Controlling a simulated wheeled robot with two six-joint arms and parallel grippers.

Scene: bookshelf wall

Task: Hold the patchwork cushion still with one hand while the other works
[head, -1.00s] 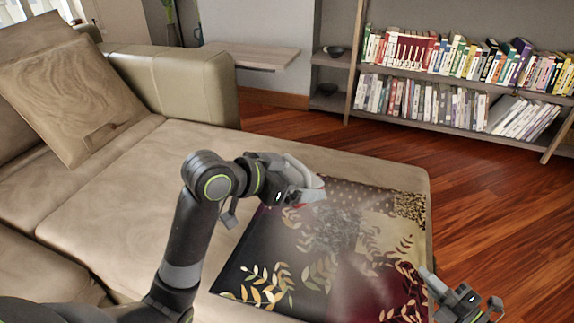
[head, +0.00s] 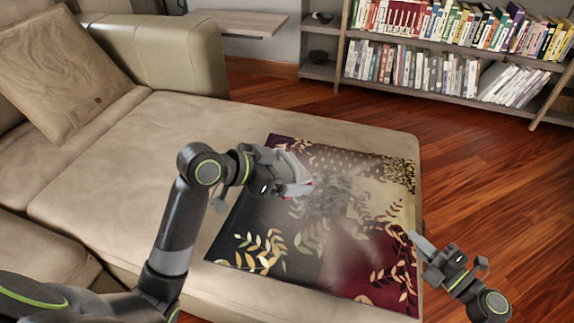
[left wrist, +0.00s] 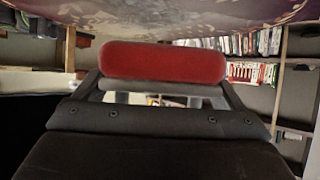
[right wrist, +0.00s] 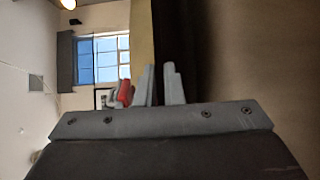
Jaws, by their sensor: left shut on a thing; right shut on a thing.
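The patchwork cushion (head: 290,245) lies flat on the sofa seat, with dark, cream and dark red patches and leaf prints. A grey smudge and pale haze cover its middle. My left gripper (head: 298,187) is shut on a pale tool with a red part and holds it over the cushion's left half. The tool's red bar (left wrist: 163,62) fills the left wrist view; I cannot tell whether it touches the cloth. My right gripper (head: 417,240) is at the cushion's right edge, shut on that edge. Its fingers (right wrist: 162,85) show in the right wrist view.
The beige sofa (head: 110,170) extends left, with a tan pillow (head: 65,75) at its back. A bookshelf (head: 440,85) and a low wooden shelf (head: 237,24) stand behind. The wooden floor (head: 480,160) right of the sofa is clear.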

